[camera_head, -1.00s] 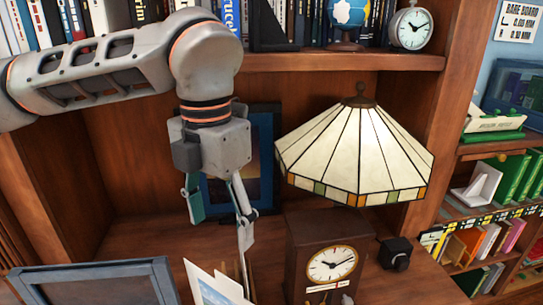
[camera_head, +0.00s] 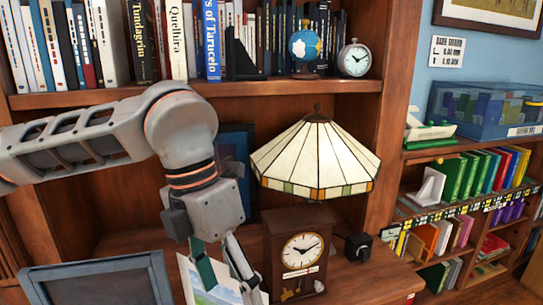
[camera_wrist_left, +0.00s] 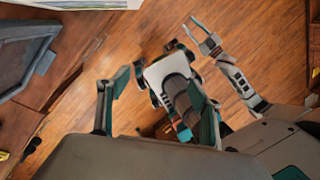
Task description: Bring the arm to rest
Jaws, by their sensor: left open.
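My left gripper (camera_head: 226,278) hangs down from the left arm in the head view, in front of the bookcase, with its fingers apart and nothing seen between them. It overlaps an upright picture card (camera_head: 196,282) in that view; I cannot tell if they touch. In the left wrist view its two teal fingers (camera_wrist_left: 157,90) stand wide apart over the wood floor. My right gripper (camera_wrist_left: 200,35) shows in the left wrist view at the end of the other arm, its fingers apart and empty. The right arm is not in the head view.
A brown clock (camera_head: 298,252) stands close right of the left gripper, with a stained-glass lamp (camera_head: 315,160) behind it. A dark frame (camera_head: 95,281) is at lower left. A book-filled shelf (camera_head: 110,97) runs above. Open floor (camera_wrist_left: 70,90) shows in the wrist view.

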